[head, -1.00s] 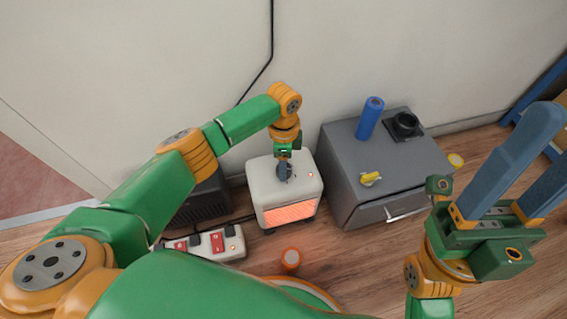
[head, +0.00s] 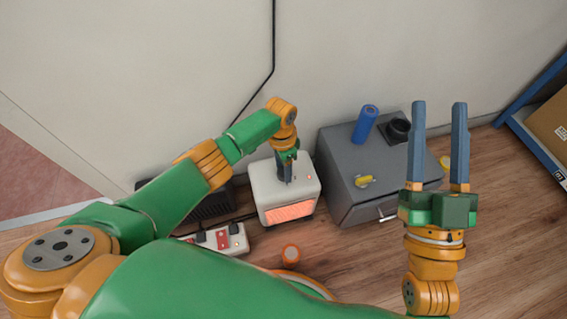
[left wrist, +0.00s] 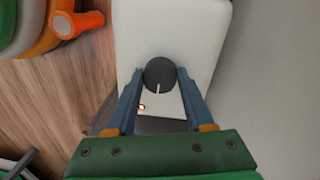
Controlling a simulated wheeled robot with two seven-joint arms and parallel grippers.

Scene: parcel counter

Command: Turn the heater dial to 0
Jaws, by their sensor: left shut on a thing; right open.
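The heater (head: 268,196) is a small white box on the floor by the wall, with a glowing orange-red grille (head: 288,212) on its front. A small red light shows on its top. The heater dial (left wrist: 160,73) is a dark round knob with a white pointer line, seen in the left wrist view. The pointer runs down from the knob's middle in that view. I cannot read any numbers around it. My left gripper (left wrist: 160,78) is shut on the dial, one finger on each side; it also shows in the head view (head: 286,178). My right gripper (head: 438,105) is open and empty, at the right.
A blue shelf (head: 530,145) is far right.

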